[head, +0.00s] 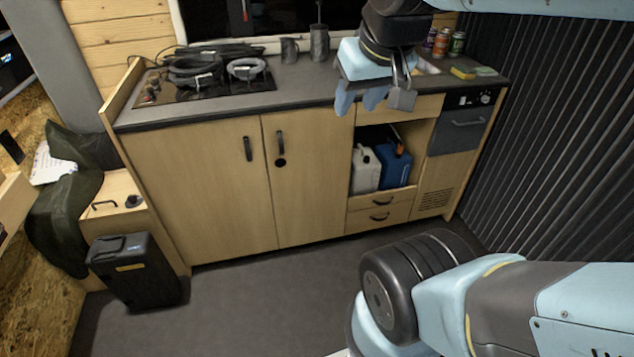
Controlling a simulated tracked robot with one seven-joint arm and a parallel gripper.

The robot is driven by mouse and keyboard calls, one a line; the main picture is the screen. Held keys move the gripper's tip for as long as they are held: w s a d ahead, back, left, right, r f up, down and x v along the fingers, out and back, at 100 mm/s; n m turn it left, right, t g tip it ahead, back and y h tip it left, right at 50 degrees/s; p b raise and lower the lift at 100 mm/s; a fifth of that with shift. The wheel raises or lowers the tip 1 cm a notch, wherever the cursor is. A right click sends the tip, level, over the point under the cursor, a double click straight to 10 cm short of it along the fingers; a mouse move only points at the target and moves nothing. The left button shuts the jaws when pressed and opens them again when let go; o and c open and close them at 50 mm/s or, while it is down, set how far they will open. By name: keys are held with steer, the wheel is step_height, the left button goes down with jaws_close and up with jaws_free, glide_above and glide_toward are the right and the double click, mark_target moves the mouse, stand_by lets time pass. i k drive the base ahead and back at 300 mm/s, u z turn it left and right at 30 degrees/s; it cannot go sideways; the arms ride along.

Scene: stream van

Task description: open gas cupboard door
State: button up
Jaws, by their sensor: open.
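Two tall pale wooden cupboard doors stand side by side under the counter, both shut. The left door (200,195) has a dark vertical handle (248,149) near its upper right edge. The right door (305,200) has a dark handle (279,144) near its upper left edge and a round black spot (281,163) below it. No label shows which is the gas cupboard. My gripper (360,102) hangs fingers down, open and apart from both handles, up and to their right in the picture. Nothing shows between its fingers.
An open shelf holds a white canister (365,170) and a blue one (394,166). A hob with coiled hoses (195,72) is on the counter (300,86). A black case (135,270) stands at left. The floor (265,300) before the doors is clear.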

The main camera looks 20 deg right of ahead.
mark_target(308, 151)
steer(key=z, duration=0.2)
steer(key=i, duration=1)
steer(key=z, duration=0.15)
steer(key=k, duration=1.3)
steer(key=u, duration=0.7)
steer(key=i, duration=0.95)
steer(key=u, duration=0.05)
